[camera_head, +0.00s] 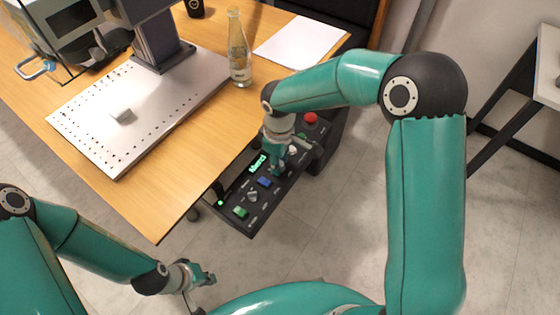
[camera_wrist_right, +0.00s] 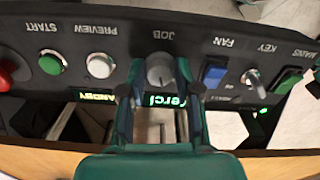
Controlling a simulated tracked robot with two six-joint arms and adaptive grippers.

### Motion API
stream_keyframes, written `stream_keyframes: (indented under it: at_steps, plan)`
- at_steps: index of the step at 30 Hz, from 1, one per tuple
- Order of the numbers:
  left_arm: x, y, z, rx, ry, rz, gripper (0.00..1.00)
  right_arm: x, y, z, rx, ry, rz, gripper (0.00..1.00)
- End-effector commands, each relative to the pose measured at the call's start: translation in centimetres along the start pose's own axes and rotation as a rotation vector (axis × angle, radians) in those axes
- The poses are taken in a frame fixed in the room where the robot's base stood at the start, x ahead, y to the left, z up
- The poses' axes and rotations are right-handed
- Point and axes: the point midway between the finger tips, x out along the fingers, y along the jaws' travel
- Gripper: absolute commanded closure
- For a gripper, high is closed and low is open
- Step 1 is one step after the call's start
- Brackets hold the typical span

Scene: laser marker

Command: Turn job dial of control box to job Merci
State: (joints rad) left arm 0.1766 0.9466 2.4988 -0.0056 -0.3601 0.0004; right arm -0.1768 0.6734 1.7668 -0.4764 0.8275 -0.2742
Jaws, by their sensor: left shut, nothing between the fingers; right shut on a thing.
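The black control box (camera_head: 245,222) sits at the table's edge in the head view. In the right wrist view its panel (camera_wrist_right: 130,45) shows the grey job dial (camera_wrist_right: 160,68) under the label JOB, between the white preview button and the blue fan switch. My right gripper (camera_wrist_right: 161,88) is shut on the job dial, one finger on each side. A green display (camera_wrist_right: 168,101) shows behind the fingers with "erci" readable, its first letter hidden; it also shows in the head view (camera_head: 258,163). My left gripper (camera_head: 204,276) is shut and empty, away from the box.
A glass bottle (camera_head: 239,55) and white paper (camera_head: 300,42) are on the wooden table near my right arm. A perforated plate (camera_head: 85,115) with a small grey block (camera_head: 121,115) lies to the left. Other controls, including a red button (camera_head: 310,118), surround the dial.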

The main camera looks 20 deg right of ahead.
Motion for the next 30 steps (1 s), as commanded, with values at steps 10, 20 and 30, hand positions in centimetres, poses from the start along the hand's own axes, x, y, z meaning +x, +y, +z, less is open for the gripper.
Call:
stream_keyframes:
  at_steps: [10,20,30]
  plan:
    - [0.0,0.0,0.0,0.0,0.0,0.0,1.0,-0.2,0.3,-0.3,0.007,0.011,0.008,1.0]
    - [0.0,0.0,0.0,0.0,0.0,0.0,1.0,-0.1,0.1,-0.2,0.006,0.006,0.005,0.43]
    - [0.0,0.0,0.0,0.0,0.0,0.0,1.0,-1.2,0.1,-0.2,0.006,0.006,0.005,0.43]
